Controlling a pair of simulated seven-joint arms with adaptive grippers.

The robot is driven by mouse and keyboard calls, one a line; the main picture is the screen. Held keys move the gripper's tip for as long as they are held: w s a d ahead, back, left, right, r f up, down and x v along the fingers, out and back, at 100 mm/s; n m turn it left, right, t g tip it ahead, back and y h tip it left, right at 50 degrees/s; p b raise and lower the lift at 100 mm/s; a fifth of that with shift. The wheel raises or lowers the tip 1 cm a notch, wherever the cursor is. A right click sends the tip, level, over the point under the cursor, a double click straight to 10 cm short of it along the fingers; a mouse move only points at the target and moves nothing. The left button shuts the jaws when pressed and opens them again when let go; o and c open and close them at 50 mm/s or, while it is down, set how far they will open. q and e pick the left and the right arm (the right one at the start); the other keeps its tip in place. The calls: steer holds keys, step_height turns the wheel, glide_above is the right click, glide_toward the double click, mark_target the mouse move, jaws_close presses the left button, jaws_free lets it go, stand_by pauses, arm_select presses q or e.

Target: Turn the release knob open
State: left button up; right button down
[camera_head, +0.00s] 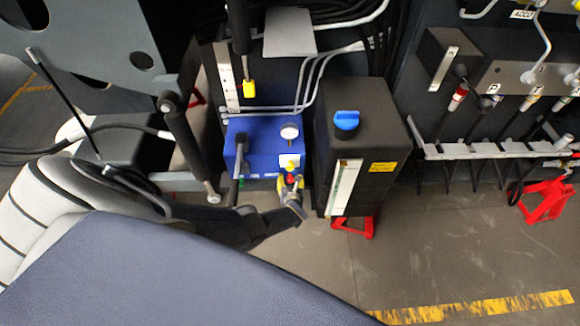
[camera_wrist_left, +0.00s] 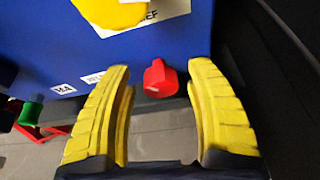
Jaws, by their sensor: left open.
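A small red knob (camera_wrist_left: 160,78) sits on the lower part of a blue box (camera_wrist_left: 205,30) in the left wrist view. My left gripper (camera_wrist_left: 160,90) is open, with one yellow finger on each side of the red knob and a visible gap on both sides. In the head view my left gripper (camera_head: 290,184) is at the lower right front of the blue box (camera_head: 262,165), and the red knob (camera_head: 291,177) shows only as a small patch there. I cannot tell whether the fingertips reach past the knob. My right gripper is not in view.
A yellow knob (camera_wrist_left: 108,10) with a white label sits just above the red one. A black tank (camera_head: 375,165) with a blue cap (camera_head: 346,120) stands close on the right of the box. A gauge (camera_head: 289,132) is on the box top. Bare floor (camera_head: 440,240) lies in front.

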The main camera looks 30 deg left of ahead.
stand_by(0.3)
arm_select(q)
jaws_close()
stand_by(0.3)
steer(key=shift+n+t+h, duration=0.4)
steer(key=shift+n+h, duration=0.3)
steer(key=shift+n, duration=0.4)
steer(key=shift+n+t+h, duration=0.5)
steer(key=shift+n+h, duration=0.1)
steer(key=shift+n, duration=0.6)
jaws_free()
